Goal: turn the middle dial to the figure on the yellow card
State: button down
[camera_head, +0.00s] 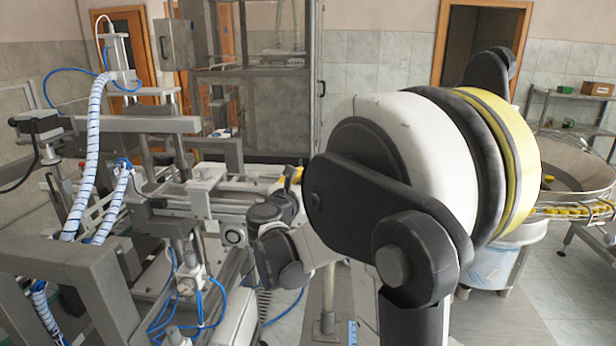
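My arm fills the middle of the head view. Its far, dark end, where my gripper (291,185) seems to be, reaches the right side of the machine. The fingers cannot be made out there, nor whether they are open, shut or holding anything. A small yellow-orange patch (296,175) shows just beyond that end; I cannot tell what it is. A small round, dial-like part (234,237) sits on a pale block of the machine, left of my arm. No row of dials and no readable figure on a yellow card can be made out. My arm hides part of this area.
The machine's grey frame (120,124), with blue hoses (85,170), crowds the left. A tall grey cabinet (262,105) stands behind. At the right are a round metal bowl (575,170) with yellow caps and a shelf (565,95). Some tiled floor (570,310) is clear at lower right.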

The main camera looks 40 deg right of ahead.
dwell(0.3)
jog(key=c, duration=1.2)
grip_release()
jog(key=v, duration=1.2)
